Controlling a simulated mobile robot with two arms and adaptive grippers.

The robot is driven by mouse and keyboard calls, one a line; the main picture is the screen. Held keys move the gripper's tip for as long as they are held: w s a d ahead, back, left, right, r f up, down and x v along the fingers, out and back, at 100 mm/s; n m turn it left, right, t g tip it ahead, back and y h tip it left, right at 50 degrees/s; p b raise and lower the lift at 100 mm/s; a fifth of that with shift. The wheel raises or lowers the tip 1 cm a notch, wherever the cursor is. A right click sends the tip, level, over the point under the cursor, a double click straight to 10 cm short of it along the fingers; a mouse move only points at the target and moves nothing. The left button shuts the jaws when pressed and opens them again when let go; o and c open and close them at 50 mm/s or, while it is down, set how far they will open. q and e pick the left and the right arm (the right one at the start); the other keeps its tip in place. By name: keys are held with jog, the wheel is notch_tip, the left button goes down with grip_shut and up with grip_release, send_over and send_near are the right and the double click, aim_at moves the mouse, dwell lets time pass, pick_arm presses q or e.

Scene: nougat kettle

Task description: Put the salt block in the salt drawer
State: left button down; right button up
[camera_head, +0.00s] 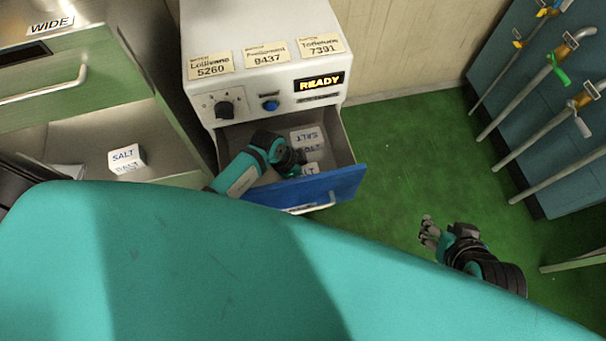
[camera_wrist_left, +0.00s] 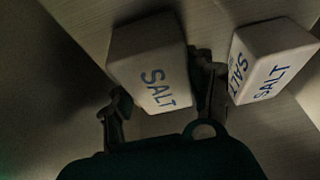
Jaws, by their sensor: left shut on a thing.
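My left gripper (camera_head: 292,163) reaches down into the open blue-fronted drawer (camera_head: 347,180). It is shut on a white salt block, seen between the fingers in the left wrist view (camera_wrist_left: 150,62) and partly hidden in the head view (camera_head: 311,169). A second salt block (camera_head: 308,137) is in the same drawer, close behind the held one; it also shows right of the fingers in the left wrist view (camera_wrist_left: 272,60). Whether the held block touches the drawer floor I cannot tell. My right gripper (camera_head: 430,234) is open and empty above the green floor.
A third salt block (camera_head: 125,158) stands on a grey surface at the left, below a green drawer (camera_head: 45,85) labelled WIDE. The white machine (camera_head: 255,35) above the blue drawer shows READY. Long-handled tools (camera_head: 530,105) hang at right. Green floor is clear between.

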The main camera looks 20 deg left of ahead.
jog(key=shift+w+a+r, duration=0.1)
jog(key=shift+w+r, duration=0.1)
jog(key=shift+w, duration=0.15)
pick_arm(q)
jog(key=shift+f, duration=0.1)
pick_arm(e)
jog(key=shift+t, duration=0.3)
pick_arm(q)
jog(key=shift+c, duration=2.3)
grip_release()
